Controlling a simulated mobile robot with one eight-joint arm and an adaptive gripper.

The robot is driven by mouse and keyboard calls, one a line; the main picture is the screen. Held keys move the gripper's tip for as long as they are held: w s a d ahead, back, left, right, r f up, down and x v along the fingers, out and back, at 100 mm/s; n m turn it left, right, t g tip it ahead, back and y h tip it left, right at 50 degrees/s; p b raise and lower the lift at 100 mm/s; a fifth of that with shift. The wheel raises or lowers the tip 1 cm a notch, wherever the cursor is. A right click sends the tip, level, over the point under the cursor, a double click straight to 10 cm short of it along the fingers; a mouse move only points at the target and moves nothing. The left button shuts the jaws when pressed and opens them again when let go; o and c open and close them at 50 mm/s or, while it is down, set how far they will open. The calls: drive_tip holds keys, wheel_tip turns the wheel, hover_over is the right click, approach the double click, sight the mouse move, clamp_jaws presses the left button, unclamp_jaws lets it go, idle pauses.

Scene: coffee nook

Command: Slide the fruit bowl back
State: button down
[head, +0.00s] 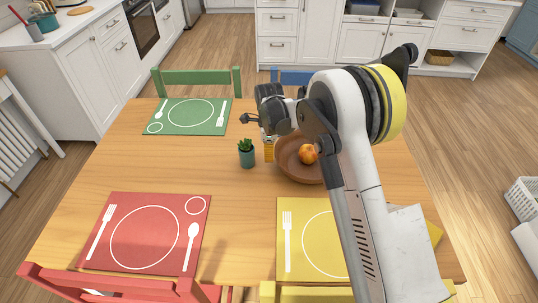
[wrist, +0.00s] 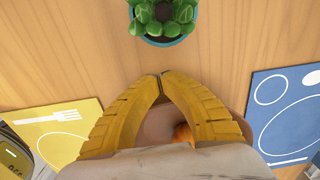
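The brown fruit bowl (head: 288,168) stands on the wooden table, right of the middle, with an orange (head: 308,154) in it. My arm hides the bowl's right part. My gripper (head: 268,157) points down at the bowl's left side, between the bowl and a small potted plant. In the wrist view, the yellow fingers (wrist: 160,75) meet at their tips with nothing seen between the tips. Part of the bowl (wrist: 153,128) and the orange (wrist: 183,133) show behind the fingers. I cannot tell whether the fingers touch the bowl.
The potted plant (head: 247,154) stands just left of my gripper; it also shows in the wrist view (wrist: 163,18). Green (head: 188,116), red (head: 146,233) and yellow (head: 305,240) placemats lie on the table. The table between the plant and the red mat is clear. Chairs surround the table.

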drive_tip(key=d, duration=2.7)
drive_tip(key=shift+w+d, duration=0.25)
drive_tip(key=shift+d, duration=0.15)
drive_tip(key=shift+r, duration=0.15)
